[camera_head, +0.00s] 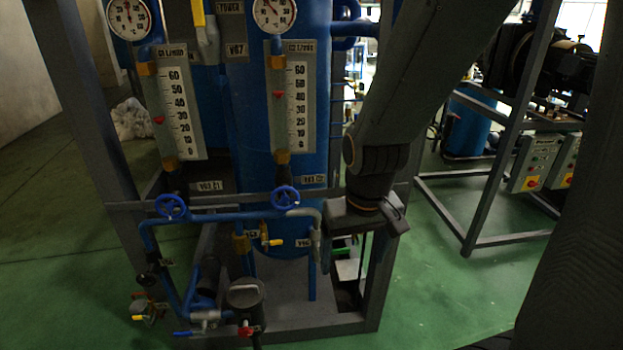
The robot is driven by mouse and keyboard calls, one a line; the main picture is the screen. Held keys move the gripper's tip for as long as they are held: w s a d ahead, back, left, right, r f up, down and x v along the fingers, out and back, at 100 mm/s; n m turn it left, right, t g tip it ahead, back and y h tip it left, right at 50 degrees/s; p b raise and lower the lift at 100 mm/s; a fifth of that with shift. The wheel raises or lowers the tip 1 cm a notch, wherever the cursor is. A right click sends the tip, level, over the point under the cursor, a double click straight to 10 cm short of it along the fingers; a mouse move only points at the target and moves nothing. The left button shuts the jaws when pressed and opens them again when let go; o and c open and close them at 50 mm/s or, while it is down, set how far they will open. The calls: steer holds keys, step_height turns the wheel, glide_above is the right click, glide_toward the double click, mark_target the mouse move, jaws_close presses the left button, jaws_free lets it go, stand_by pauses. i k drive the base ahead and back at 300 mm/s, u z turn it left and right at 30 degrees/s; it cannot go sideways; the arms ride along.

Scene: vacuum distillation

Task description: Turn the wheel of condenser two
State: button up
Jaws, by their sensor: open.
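The wheel of condenser two (285,197) is a small blue spoked handwheel on the blue pipe, below the gauge marked C2 l/min (290,97) and beside a V61 C2 label. A similar blue wheel (172,206) sits to its left, below the C1 gauge (175,105). My gripper (350,238) hangs pointing down at the end of my dark arm, to the right of and a little lower than the condenser two wheel in the picture. It is open and apart from the wheel. Its fingers are dark and partly blend with the frame behind.
A grey metal frame surrounds the blue tank (310,170). A yellow-handled valve (269,237) sits below the right wheel. A dark cylinder (246,297) and a red-handled valve stand low in front. Green floor is clear at right, before another frame with control boxes (535,160).

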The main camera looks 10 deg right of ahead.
mark_target(286, 197)
steer(key=u, duration=3.05)
steer(key=k, duration=0.9)
steer(key=z, duration=2.05)
